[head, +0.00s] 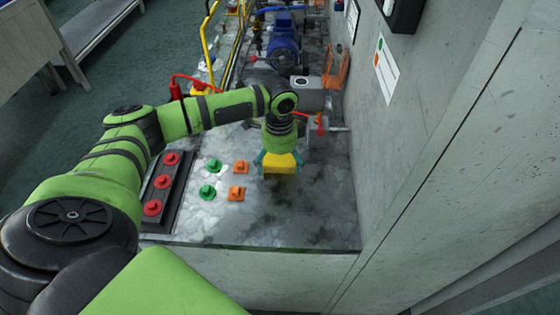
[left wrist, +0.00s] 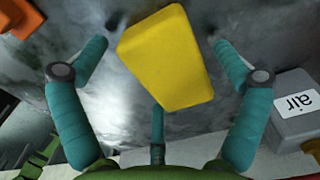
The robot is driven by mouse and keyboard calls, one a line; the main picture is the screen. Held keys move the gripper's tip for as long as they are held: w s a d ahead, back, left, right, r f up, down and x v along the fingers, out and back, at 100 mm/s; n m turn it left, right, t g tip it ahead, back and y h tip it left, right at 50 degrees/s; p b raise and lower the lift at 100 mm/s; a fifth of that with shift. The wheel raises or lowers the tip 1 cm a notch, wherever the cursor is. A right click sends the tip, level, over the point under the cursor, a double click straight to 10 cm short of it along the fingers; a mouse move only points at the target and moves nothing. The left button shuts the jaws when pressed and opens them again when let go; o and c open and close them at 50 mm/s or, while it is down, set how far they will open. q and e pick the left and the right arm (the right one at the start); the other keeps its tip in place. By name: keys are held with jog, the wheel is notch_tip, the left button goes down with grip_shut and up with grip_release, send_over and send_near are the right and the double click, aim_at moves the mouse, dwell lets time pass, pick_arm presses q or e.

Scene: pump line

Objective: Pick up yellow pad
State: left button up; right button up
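The yellow pad (head: 281,163) is a blocky piece above the grey stone-like bench top, toward its front right. It looks large and tilted in the left wrist view (left wrist: 166,58). My left gripper (head: 280,172) is over it, pointing down, with its teal fingers on either side of the pad. In the left wrist view the left gripper (left wrist: 162,62) is open, with small gaps between the side fingers and the pad. I cannot tell whether the pad touches the bench. My right gripper is not in view.
Green buttons (head: 207,192) and orange blocks (head: 236,194) lie left of the pad. A dark strip with red buttons (head: 163,182) is farther left. A grey wall (head: 420,150) bounds the right; the front bench is clear.

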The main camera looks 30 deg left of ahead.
aim_at(276, 162)
pick_arm(q)
jog(key=c, duration=0.7)
jog(key=shift+r, duration=0.4)
jog(key=r, duration=0.3)
jog(key=shift+s+a+r+b, duration=0.25)
jog(key=shift+a+r+b, duration=0.05)
jog(key=shift+a+b, duration=0.05)
jog(key=s+a+r, duration=0.4)
jog(key=s, duration=0.1)
jog(key=s+a+r+b, duration=0.1)
jog(key=s+a+r, duration=0.1)
jog(key=s+a, duration=0.1)
jog(key=shift+s+r, duration=0.2)
jog(key=shift+r, duration=0.1)
